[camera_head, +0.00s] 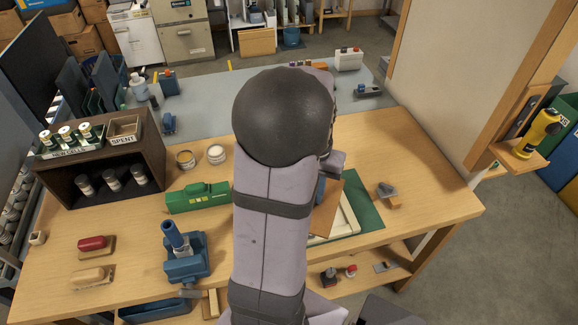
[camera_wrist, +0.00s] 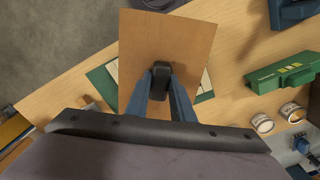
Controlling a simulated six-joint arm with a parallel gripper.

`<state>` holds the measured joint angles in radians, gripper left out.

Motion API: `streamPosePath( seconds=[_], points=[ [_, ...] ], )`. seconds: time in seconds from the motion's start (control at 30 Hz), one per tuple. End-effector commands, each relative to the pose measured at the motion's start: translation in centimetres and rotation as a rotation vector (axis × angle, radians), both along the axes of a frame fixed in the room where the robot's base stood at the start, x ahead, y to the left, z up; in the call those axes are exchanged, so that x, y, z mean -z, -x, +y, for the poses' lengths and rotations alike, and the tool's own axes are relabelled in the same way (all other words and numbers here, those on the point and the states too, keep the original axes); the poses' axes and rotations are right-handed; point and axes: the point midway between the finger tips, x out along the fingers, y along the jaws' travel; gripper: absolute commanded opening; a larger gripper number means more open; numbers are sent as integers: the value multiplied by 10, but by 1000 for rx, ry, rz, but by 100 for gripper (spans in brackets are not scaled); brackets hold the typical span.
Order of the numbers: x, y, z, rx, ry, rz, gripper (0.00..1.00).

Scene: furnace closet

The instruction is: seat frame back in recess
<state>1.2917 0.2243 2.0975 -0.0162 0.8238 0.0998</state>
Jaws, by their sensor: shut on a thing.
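The frame back is a flat brown panel (camera_wrist: 165,38) with a black grip block (camera_wrist: 161,76) on it. In the wrist view my gripper (camera_wrist: 161,70), with blue fingers, is shut on that block. The panel covers most of the cream frame (camera_wrist: 206,82), whose edges show on both sides; the recess is hidden beneath it. In the head view the panel (camera_head: 327,208) shows partly behind my arm, over the frame (camera_head: 347,218). The panel looks turned relative to the frame. I cannot tell whether they touch.
The frame lies on a green mat (camera_head: 368,214) on the wooden bench (camera_head: 440,200). A small grey-and-tan tool (camera_head: 388,194) lies right of the mat. A green box-like item (camera_head: 198,197), two tins (camera_head: 216,154) and a blue device (camera_head: 185,255) stand to the left.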

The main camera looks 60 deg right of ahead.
Motion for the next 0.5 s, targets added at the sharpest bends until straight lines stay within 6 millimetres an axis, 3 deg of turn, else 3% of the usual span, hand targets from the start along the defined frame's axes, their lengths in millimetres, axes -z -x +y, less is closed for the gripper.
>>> streamPosePath(
  seconds=[0.17, 0.5],
  points=[
    [21, -5, -11, 264, 2, -3, 0],
    [29, -16, -43, 769, 4, -6, 0]
  ],
)
